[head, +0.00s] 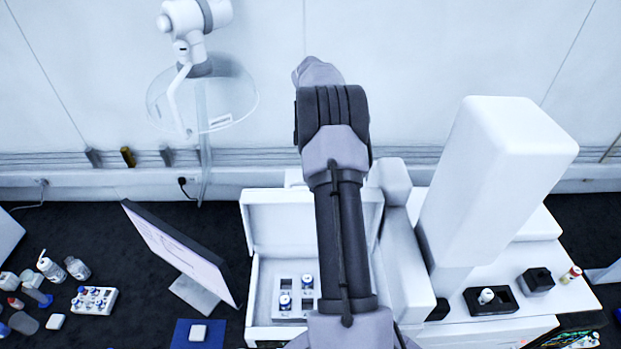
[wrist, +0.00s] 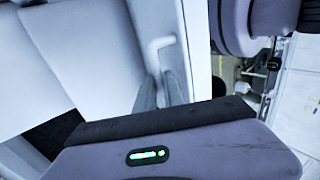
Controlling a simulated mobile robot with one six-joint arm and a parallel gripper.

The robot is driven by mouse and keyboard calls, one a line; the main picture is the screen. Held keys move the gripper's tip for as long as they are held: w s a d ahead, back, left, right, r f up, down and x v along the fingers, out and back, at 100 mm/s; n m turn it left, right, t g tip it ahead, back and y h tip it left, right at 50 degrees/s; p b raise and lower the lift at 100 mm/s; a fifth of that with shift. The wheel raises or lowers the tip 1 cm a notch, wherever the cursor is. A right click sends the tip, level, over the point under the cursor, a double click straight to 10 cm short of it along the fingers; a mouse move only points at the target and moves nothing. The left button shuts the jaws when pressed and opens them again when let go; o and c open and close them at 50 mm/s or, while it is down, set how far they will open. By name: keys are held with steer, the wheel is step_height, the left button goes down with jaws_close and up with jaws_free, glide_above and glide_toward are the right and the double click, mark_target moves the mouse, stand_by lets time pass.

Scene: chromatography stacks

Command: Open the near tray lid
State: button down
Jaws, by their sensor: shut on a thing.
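The white tray (head: 252,300) sits low in the middle of the head view, with its lid (head: 272,222) raised at the back. Blue-capped vials (head: 285,302) show in an insert inside it. My arm covers the right part of the tray and lid, and my gripper is hidden in the head view. In the wrist view, my gripper (wrist: 161,92) has its grey fingers closed around a white handle (wrist: 158,48) on a white panel, which appears to be the lid.
A monitor (head: 182,255) stands left of the tray. A tall white instrument (head: 500,180) stands close on the right, with small black holders (head: 537,281) in front. Bottles and a vial rack (head: 93,299) lie at far left. A blue mat (head: 182,335) is near the front.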

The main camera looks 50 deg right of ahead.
steer(key=c, duration=1.5)
jaws_free()
steer(key=shift+o, duration=0.2)
steer(key=shift+r, duration=0.1)
